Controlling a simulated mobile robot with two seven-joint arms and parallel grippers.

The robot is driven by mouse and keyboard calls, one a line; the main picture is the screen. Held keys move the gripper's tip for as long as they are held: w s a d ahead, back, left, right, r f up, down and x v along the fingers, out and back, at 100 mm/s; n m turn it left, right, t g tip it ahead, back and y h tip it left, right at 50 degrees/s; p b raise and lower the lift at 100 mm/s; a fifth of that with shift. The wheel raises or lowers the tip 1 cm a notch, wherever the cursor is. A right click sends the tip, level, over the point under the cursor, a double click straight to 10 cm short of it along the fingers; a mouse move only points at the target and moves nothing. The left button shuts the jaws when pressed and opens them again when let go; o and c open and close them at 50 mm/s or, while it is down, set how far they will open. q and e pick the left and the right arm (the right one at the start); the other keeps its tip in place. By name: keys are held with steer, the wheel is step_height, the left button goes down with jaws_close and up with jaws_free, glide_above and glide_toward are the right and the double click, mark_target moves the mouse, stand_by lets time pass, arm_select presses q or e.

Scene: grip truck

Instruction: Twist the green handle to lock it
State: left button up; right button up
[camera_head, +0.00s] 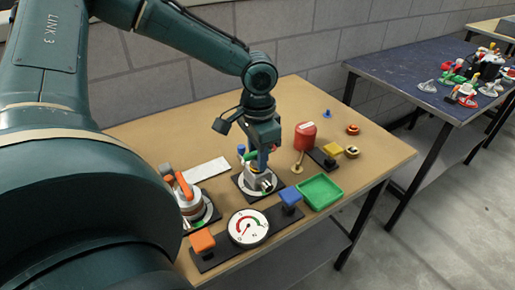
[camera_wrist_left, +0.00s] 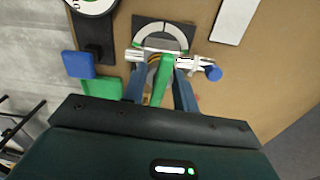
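The green handle (camera_wrist_left: 162,78) stands on a round metal valve fixed to a dark square plate (camera_wrist_left: 150,28). In the head view the valve's base (camera_head: 258,181) sits in the middle of the table, and my gripper hides most of the handle. My left gripper (camera_head: 258,163) points down at the valve. In the left wrist view its two blue-grey fingers (camera_wrist_left: 162,80) stand on either side of the green handle, very close to it. I cannot tell whether they press on it. A blue knob (camera_wrist_left: 214,73) sticks out beside the valve. My right gripper is not in view.
An orange-handled valve (camera_head: 185,187) stands to the left. A gauge (camera_head: 248,227), an orange block (camera_head: 202,240), a blue block (camera_head: 290,196) and a green tray (camera_head: 321,191) lie near the front edge. A red canister (camera_head: 305,135) stands at right; a white plate (camera_head: 207,169) lies left.

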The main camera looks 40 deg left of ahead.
arm_select(q)
steer(key=shift+c, duration=1.4)
steer(key=shift+r+m+p, duration=0.15)
steer(key=shift+m+p, duration=0.25)
steer(key=shift+p, duration=0.15)
steer(key=shift+c, duration=0.2)
steer(key=m+p, duration=0.2)
steer(key=m, duration=0.3)
steer(key=m+p, duration=0.2)
steer(key=m, duration=0.2)
steer(key=m+p, duration=0.1)
steer(key=m, duration=0.4)
steer(key=shift+p, duration=0.4)
steer(key=m+p, duration=0.1)
steer(key=m, duration=0.4)
steer(key=shift+f+m, duration=0.2)
steer(key=shift+m, duration=0.2)
steer(key=o, duration=0.6)
